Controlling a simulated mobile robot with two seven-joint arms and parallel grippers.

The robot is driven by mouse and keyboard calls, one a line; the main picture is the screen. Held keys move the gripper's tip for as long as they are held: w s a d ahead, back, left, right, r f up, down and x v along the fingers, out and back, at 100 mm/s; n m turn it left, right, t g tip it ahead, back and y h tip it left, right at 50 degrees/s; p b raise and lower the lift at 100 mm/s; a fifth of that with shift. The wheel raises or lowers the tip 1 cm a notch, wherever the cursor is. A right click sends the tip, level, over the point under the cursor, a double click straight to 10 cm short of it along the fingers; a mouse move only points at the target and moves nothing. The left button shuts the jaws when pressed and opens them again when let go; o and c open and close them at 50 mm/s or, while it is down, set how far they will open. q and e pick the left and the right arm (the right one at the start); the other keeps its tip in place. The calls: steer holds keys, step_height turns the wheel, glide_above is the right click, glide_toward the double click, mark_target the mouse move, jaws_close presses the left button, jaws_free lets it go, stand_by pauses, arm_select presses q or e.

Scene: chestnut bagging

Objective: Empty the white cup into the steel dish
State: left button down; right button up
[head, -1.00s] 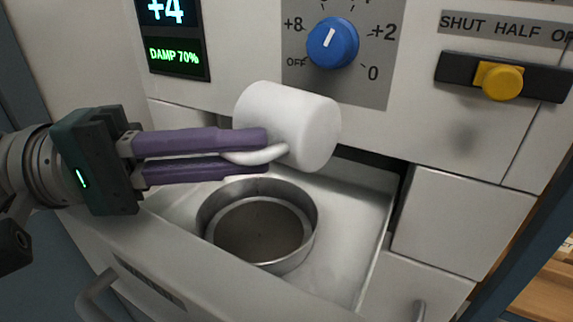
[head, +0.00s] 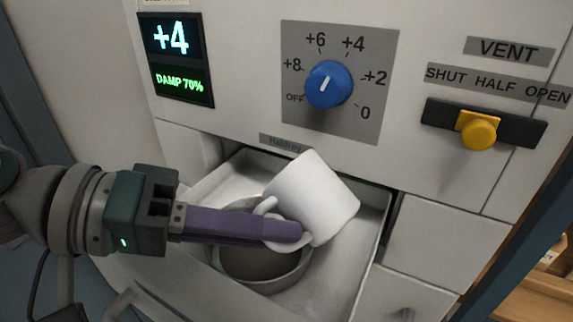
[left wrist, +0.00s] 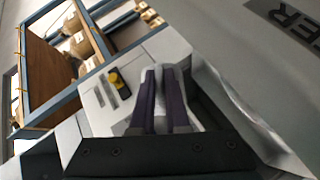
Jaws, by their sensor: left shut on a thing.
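My left gripper (head: 292,232) is shut on the handle of the white cup (head: 318,192). The cup is tilted, above and to the right of the steel dish (head: 277,284). Its mouth does not show, so I cannot tell what is in it. The dish is round and stands in an open drawer; the cup and my fingers hide part of it. Its visible floor is dark, and I see no distinct pieces there. My left fingers also show in the left wrist view (left wrist: 165,100). My right gripper is not in view.
The open drawer (head: 352,262) has bare floor right of the dish. Behind it, the panel carries a blue dial (head: 328,84), a yellow vent slider (head: 477,130) and a display (head: 175,60) reading +4 and DAMP 70%. A wooden shelf (head: 535,300) is at the lower right.

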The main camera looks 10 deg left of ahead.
arm_select(q)
steer(key=d+m+t+y+p, duration=0.1)
steer(key=y+p, duration=0.2)
steer(key=p, duration=0.2)
steer(key=s+d+f+m+t+y+p, duration=0.1)
steer(key=d+m+y+p, duration=0.1)
steer(key=p, duration=0.2)
steer(key=s+d+m+t+y+p, duration=0.1)
steer(key=m+y+p, duration=0.1)
steer(key=p, duration=0.3)
steer(key=shift+s+d+f+y+p, duration=0.15)
steer(key=shift+d+f+y+p, duration=0.2)
steer(key=shift+y, duration=0.45)
steer(key=shift+f, duration=0.1)
